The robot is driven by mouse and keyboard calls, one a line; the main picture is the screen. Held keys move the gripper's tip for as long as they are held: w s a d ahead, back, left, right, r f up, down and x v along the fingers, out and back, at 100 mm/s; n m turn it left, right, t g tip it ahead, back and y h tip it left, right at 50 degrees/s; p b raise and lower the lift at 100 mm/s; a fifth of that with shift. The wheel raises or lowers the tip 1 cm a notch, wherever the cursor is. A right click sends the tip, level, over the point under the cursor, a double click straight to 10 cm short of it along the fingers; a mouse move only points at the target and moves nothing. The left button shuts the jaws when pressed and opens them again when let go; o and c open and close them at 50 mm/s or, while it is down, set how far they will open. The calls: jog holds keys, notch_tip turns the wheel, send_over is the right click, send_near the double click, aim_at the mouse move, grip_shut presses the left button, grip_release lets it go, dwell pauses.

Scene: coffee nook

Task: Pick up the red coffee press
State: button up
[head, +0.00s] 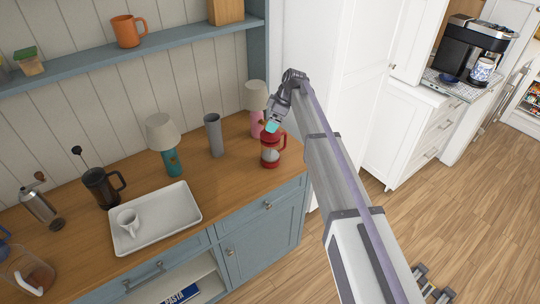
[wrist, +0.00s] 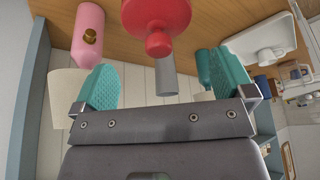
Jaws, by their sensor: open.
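The red coffee press (head: 269,152) stands upright near the right end of the wooden counter in the head view, with its handle to the right. In the wrist view the red lid and round knob of the press (wrist: 157,18) show at the top middle. My gripper (head: 272,125) is just above the press in the head view. In the wrist view my gripper (wrist: 167,85) has its two teal fingers wide apart, with nothing held between them. The knob lies ahead of the space between the fingers. The lower body of the press is hidden in the wrist view.
A pink-based lamp (head: 256,127) stands close behind the press. A grey tumbler (head: 214,138) and a teal lamp (head: 172,160) stand to the left. A white tray (head: 180,207) holds a cup (head: 128,221). A dark press (head: 100,187) stands farther left.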

aim_at(275, 146)
jog(key=shift+a+f, duration=0.2)
jog(key=shift+f, duration=0.3)
jog(key=b+x, duration=0.5)
jog(key=shift+d+f, duration=0.25)
jog(key=shift+r, duration=0.25)
jog(key=shift+c, duration=0.6)
jog(key=c, duration=1.1)
jog(key=shift+o, duration=0.2)
jog(key=shift+r+p, duration=0.1)
jog(key=shift+p, duration=0.2)
